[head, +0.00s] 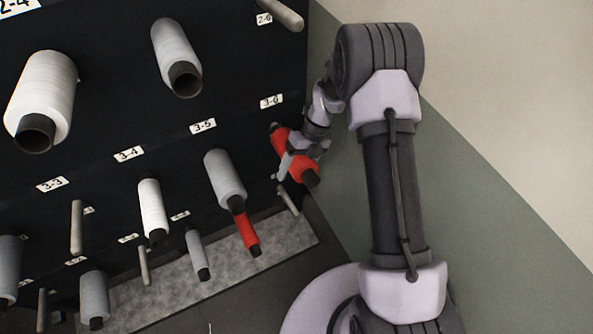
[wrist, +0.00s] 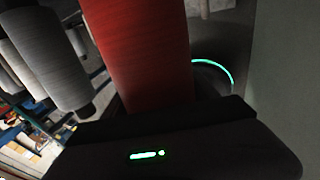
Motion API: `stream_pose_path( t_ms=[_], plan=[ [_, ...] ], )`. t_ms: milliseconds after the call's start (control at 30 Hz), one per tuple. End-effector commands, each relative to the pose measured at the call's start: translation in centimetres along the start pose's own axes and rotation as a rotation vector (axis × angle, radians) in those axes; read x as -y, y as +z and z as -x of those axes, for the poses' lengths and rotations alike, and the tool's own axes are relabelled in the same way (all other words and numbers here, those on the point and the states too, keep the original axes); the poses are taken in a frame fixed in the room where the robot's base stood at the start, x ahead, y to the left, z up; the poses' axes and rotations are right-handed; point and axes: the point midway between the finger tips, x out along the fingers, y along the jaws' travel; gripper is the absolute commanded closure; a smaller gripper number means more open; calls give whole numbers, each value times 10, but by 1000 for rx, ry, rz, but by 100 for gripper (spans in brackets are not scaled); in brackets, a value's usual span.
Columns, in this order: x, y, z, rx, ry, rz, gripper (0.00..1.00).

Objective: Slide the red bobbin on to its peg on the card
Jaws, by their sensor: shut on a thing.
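The red bobbin (head: 293,150) is in my gripper (head: 297,160) at the right end of the black card (head: 110,110), just below the label 3-6 (head: 271,101). My gripper is shut across it. Its dark core end (head: 311,178) points out to the lower right, and its other end is close to the card. In the wrist view the red bobbin (wrist: 145,50) rises large above the dark gripper body. I see no bare peg right at the label; the bobbin may hide it. I cannot tell whether the bobbin is around a peg.
A grey bobbin (head: 224,178) is on the card to the left, with a second, thinner red bobbin (head: 246,232) below it. A bare peg (head: 288,200) sticks out below my gripper. Several other bobbins fill the left. A plain wall (head: 500,170) stands at the right.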

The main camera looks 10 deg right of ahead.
Motion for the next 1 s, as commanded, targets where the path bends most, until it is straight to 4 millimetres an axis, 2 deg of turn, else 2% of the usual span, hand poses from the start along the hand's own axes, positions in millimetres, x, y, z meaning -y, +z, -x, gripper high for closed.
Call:
stream_pose_path(
  t_ms=[533,567,600,667,1000],
  plan=[
    [0,8,0,1,0,1,100],
    [0,7,0,1,0,1,27],
    [0,7,0,1,0,0,19],
    [0,7,0,1,0,0,7],
    [0,7,5,1,0,0,7]
  ],
)
